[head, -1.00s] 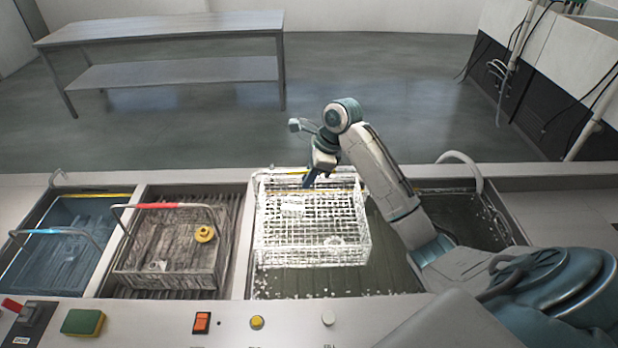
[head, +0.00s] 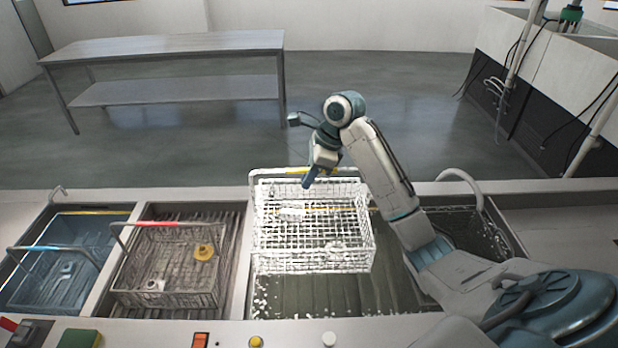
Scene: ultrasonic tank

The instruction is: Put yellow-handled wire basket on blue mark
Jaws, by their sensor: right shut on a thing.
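The yellow-handled wire basket (head: 312,232) is white and hangs over the third tank from the left (head: 330,297). Small parts lie in it. Its handle shows a yellow grip (head: 298,170) at the back. My right gripper (head: 308,181) is shut on the handle at that grip; its fingertips partly cover it. Drops or bubbles show below the basket's front edge. I cannot make out a blue mark in this view. My left gripper is not in view.
A red-handled basket (head: 165,287) stands in the second tank, and a blue-handled basket (head: 50,280) in the leftmost. Dividers separate the tanks. A steel table (head: 170,44) stands behind, across open floor.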

